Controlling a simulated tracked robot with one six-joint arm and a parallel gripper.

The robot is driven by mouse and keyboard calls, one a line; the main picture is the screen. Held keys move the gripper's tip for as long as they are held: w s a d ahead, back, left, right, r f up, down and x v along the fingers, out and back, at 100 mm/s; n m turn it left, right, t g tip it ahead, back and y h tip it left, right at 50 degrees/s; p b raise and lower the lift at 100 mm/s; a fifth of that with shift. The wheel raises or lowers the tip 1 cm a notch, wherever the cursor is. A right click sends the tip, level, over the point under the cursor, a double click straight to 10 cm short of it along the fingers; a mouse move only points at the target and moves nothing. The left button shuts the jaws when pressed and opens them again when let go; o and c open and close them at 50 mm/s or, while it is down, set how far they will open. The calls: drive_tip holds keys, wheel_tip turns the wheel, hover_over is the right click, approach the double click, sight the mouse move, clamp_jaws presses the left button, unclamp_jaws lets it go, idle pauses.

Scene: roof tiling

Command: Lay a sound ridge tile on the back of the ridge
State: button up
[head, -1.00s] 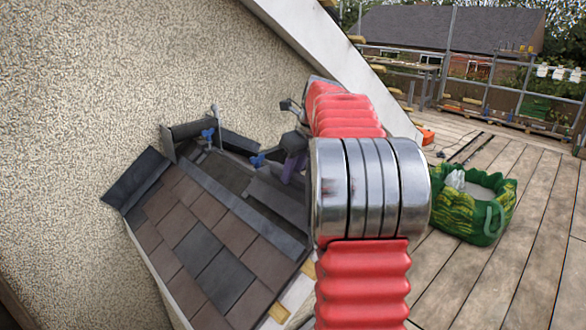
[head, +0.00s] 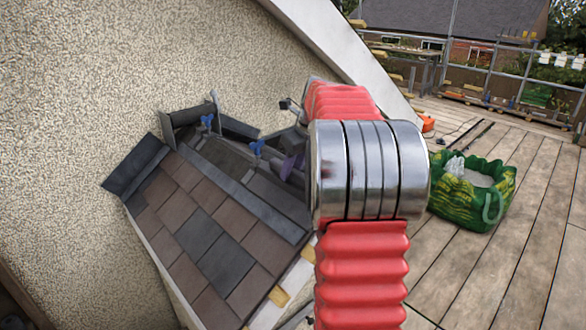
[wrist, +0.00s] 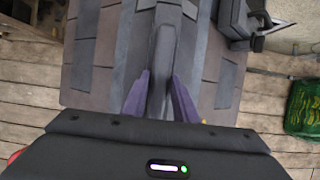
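A small tiled roof (head: 190,225) with brown and grey slates stands against the rendered wall. Its grey ridge strip (head: 240,195) runs along the top edge of the near slope. My gripper (head: 292,165) is close above the ridge, partly hidden behind my red arm. In the wrist view my gripper (wrist: 160,80) has its two purple fingers on either side of a dark grey ridge tile (wrist: 161,50), close against its raised middle. The tile lies in line with the ridge. Whether it touches the roof I cannot tell.
Dark pieces with blue clamps (head: 207,121) stand behind the ridge by the wall. A similar dark holder (wrist: 238,18) shows at the wrist view's upper right. A green bag (head: 472,195) stands on the plank deck (head: 515,205) at right. Scaffold rails lie beyond.

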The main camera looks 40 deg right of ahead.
drive_tip(key=o, duration=0.3)
drive_tip(key=shift+r, duration=0.1)
drive_tip(key=v, duration=1.1)
drive_tip(key=shift+s+r, duration=0.25)
drive_tip(key=shift+r, duration=0.1)
drive_tip(key=shift+a, duration=0.1)
